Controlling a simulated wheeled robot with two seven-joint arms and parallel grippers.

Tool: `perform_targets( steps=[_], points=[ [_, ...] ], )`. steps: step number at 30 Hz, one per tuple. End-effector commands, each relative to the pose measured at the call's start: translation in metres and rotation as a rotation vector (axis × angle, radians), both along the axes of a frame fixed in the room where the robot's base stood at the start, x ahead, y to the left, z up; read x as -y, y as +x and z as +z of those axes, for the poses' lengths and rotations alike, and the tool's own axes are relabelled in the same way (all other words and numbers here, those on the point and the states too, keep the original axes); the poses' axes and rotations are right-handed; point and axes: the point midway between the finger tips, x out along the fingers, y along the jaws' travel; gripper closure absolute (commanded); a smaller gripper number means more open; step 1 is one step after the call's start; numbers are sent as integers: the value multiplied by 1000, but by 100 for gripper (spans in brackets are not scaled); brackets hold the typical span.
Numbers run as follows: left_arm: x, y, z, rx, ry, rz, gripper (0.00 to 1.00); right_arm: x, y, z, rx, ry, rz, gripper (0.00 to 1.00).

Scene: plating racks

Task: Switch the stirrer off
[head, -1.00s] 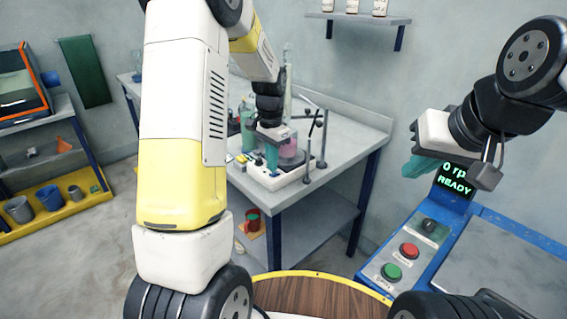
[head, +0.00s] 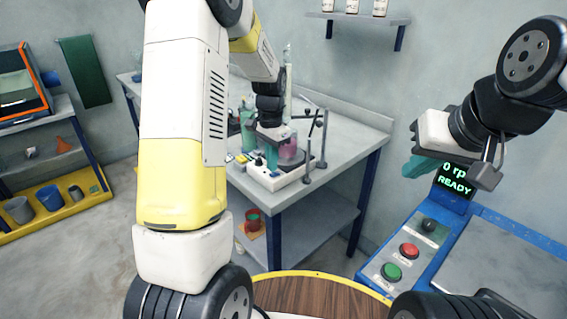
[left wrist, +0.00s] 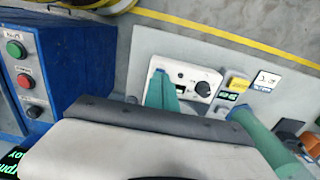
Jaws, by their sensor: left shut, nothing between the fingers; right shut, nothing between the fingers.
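The stirrer (head: 287,180) is a white box on the grey table, with a beaker of pink liquid (head: 291,153) on top. In the left wrist view the stirrer's panel (left wrist: 207,74) shows a dark round knob (left wrist: 203,88) and a small switch (left wrist: 181,75). My left gripper (head: 271,158) is shut and empty, its teal fingers pointing down at the stirrer beside the beaker. In the left wrist view the fingertips (left wrist: 161,75) are close to the switch; I cannot tell whether they touch. My right gripper (head: 418,166) is shut and empty, far right by the wall.
A blue console (head: 415,258) with red and green buttons and a "READY" display (head: 455,182) is at right.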

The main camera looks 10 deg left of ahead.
Motion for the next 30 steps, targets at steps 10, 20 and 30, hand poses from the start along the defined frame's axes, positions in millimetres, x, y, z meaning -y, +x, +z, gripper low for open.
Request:
perform_targets(
  steps=[10,20,30],
  points=[
    [0,0,-4,-1,1,0,100,0,0,0,0,0,0,100],
    [0,0,-9,-1,1,0,100,0,0,0,0,0,0,100],
    [0,0,-14,0,0,0,100,0,0,0,0,0,0,100]
  ],
)
